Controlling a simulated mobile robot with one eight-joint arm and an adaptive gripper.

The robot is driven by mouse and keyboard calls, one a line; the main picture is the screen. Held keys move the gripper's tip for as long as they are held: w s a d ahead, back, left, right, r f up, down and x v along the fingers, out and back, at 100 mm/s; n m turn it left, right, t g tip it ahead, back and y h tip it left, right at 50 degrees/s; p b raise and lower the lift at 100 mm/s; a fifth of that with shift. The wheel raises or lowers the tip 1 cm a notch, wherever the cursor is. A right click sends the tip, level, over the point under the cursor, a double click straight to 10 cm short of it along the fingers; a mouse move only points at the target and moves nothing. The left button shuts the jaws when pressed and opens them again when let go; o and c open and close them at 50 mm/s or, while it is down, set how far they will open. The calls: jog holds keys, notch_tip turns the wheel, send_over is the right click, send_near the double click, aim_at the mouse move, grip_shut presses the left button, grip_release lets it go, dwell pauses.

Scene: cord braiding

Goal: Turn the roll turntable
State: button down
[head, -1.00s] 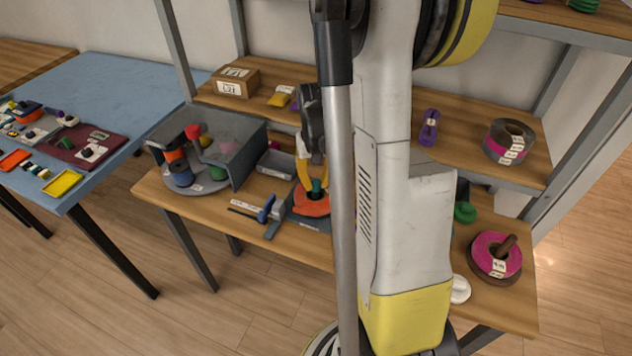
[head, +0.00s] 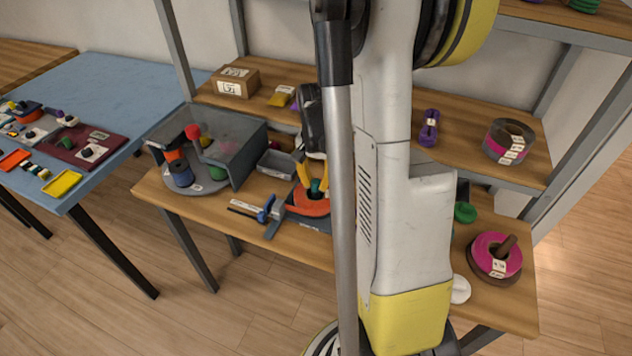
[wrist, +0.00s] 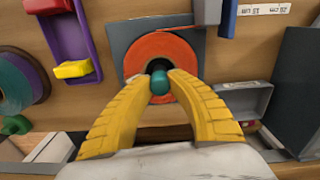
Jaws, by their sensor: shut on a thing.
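My gripper (wrist: 160,83) points down at an orange disc (wrist: 160,57) on a dark grey square base (wrist: 118,36). Its yellow fingers are shut on a small teal knob (wrist: 160,84) at the disc's middle. In the head view the same gripper (head: 314,188) is at the orange disc (head: 308,205), partly hidden by my arm. A grey round turntable (head: 209,186) stands at the left end of the bench. It carries a blue roll (head: 181,174) and other coloured pieces, partly under a dark hood (head: 240,150). A red ball (head: 192,131) shows at the hood.
A blue-handled tool (head: 266,210) lies left of the orange disc. A grey tray (head: 276,164) stands behind. A magenta roll (head: 495,254) lies on the right of the bench. A blue table (head: 120,80) with trays is at the left. My arm hides the bench's middle.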

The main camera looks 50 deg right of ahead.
jog(key=shift+m, duration=4)
jog(key=shift+m, duration=0.6)
jog(key=c, duration=1.2)
grip_release()
notch_tip(320, 180, up, 12)
jog(key=shift+r, duration=0.1)
